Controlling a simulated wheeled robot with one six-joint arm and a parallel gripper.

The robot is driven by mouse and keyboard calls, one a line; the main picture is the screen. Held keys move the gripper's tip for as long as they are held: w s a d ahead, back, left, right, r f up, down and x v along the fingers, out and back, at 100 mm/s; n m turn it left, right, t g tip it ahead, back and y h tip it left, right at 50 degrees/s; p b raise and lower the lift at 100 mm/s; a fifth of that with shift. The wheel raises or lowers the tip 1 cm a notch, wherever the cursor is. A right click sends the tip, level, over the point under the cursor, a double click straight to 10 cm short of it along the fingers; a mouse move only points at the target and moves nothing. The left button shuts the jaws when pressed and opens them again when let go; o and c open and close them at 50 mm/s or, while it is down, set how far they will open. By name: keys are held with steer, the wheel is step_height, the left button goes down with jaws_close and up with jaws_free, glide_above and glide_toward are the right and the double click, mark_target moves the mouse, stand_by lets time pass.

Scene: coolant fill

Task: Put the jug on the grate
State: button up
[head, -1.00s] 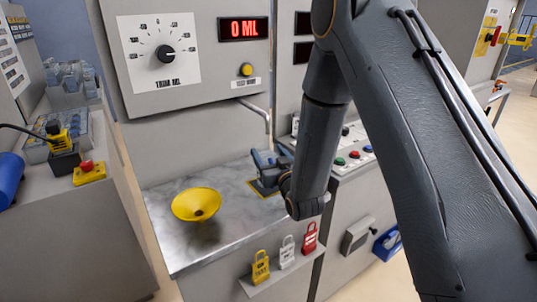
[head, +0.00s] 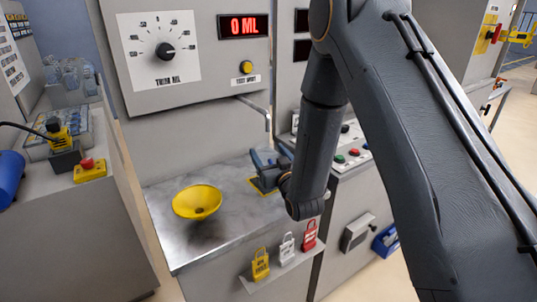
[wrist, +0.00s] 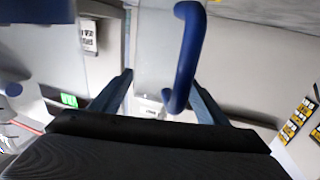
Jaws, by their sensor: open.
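In the wrist view the jug shows as a pale, see-through body (wrist: 160,45) with a thick blue handle (wrist: 186,60). The handle lies between the two spread fingers of my gripper (wrist: 161,80), nearer the right finger, with a gap to the left one. My gripper is open and not closed on the handle. In the head view my gripper (head: 270,162) is low over the right part of the metal counter, beside a yellow-edged patch (head: 258,187). The patch may be the grate, but my gripper and arm hide most of it. I cannot make out the jug clearly there.
A yellow funnel (head: 197,201) is left of my gripper over the metal counter (head: 165,235). A bent spout pipe (head: 258,108) hangs close above my gripper. Padlocks (head: 287,248) hang at the front edge. A display (head: 243,26) reads 0 ML.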

steer(key=b+v, duration=0.2)
steer(key=v, duration=1)
steer(key=shift+b, duration=0.4)
